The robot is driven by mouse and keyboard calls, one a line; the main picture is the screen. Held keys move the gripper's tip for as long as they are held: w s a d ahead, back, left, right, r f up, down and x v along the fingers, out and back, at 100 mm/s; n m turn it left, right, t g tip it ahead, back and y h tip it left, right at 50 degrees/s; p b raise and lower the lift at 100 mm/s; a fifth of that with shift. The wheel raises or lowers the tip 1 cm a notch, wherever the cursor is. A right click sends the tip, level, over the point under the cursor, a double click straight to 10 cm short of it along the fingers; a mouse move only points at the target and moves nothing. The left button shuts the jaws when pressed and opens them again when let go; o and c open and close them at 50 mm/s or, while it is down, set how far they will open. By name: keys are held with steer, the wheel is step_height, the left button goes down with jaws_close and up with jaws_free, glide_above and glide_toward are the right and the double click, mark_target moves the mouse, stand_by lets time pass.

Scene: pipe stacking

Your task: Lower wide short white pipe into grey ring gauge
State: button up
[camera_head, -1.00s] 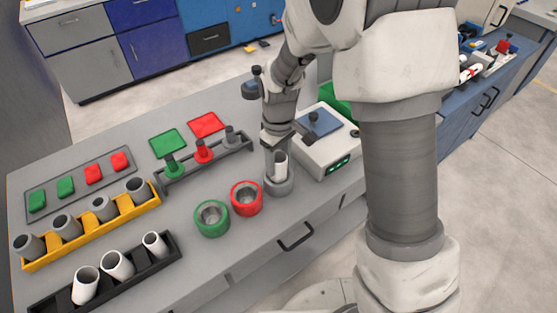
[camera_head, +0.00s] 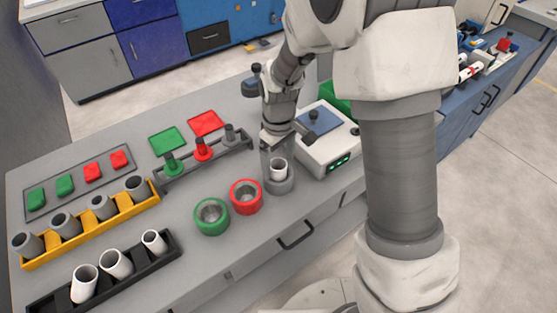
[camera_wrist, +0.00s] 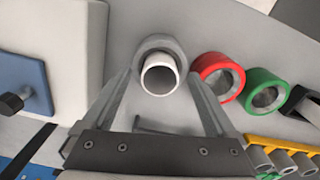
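The wide short white pipe (camera_head: 278,170) stands upright with its lower part inside the grey ring gauge (camera_head: 279,187). Its upper part shows above the rim. In the wrist view the pipe's open end (camera_wrist: 160,76) faces me, with the grey ring (camera_wrist: 150,46) around and behind it. My gripper (camera_head: 277,150) is over the ring, pointing down. The exact finger contact and the pipe's bottom end are hidden.
A red ring (camera_head: 246,196) and a green ring (camera_head: 211,216) stand left of the grey ring. A white device (camera_head: 327,145) with a green display stands close on the right. A black rack (camera_head: 110,270) holds white pipes; a yellow rack (camera_head: 85,225) holds grey ones.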

step_height(320, 180, up, 17)
steer(key=p, duration=0.2)
steer(key=shift+r, duration=0.2)
stand_by(0.7)
steer(key=s+d+r+m+t, duration=0.2)
steer(key=s+d+r+m, duration=0.2)
steer(key=s, duration=0.5)
steer(key=s+d+r+m+t+p, duration=0.1)
steer(key=s+d+r+m+t, duration=0.2)
steer(key=s+d+r+m, duration=0.2)
steer(key=s+d, duration=0.3)
steer(key=s, duration=0.1)
steer(key=shift+s+d+r+t, duration=0.15)
steer(key=shift+s+d+t, duration=0.05)
steer(key=shift+s+t, duration=0.1)
